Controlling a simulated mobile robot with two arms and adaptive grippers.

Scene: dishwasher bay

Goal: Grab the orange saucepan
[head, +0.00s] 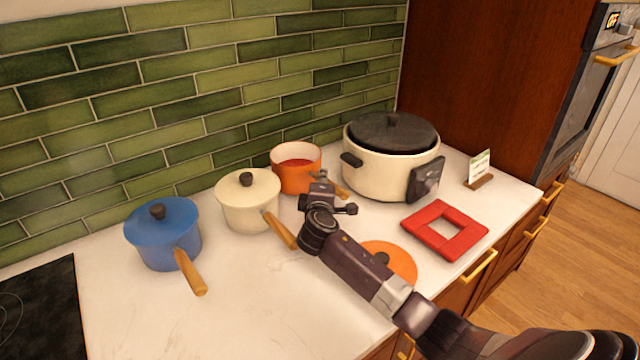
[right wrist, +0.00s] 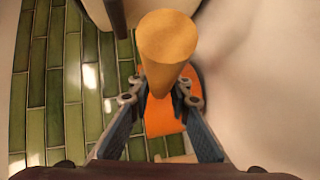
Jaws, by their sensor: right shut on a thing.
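The orange saucepan (head: 297,175) stands without its lid on the white counter, between the cream saucepan and the slow cooker, against the tiled wall. Its inside looks red-orange. My right gripper (head: 330,192) is at its wooden handle. In the right wrist view the round end of the handle (right wrist: 166,38) points at the camera, and the two fingers of my right gripper (right wrist: 160,95) are closed on it. The orange body (right wrist: 163,122) shows behind. An orange lid (head: 398,262) with a dark knob lies on the counter, partly hidden by my right arm. My left gripper is not in view.
A cream saucepan (head: 246,207) and a blue saucepan (head: 165,240), both lidded, stand left. A large cream slow cooker (head: 385,170) stands close on the right. A red square trivet (head: 428,235), a small card (head: 479,166) and a black cooktop (head: 45,310) are also there. The front-left counter is clear.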

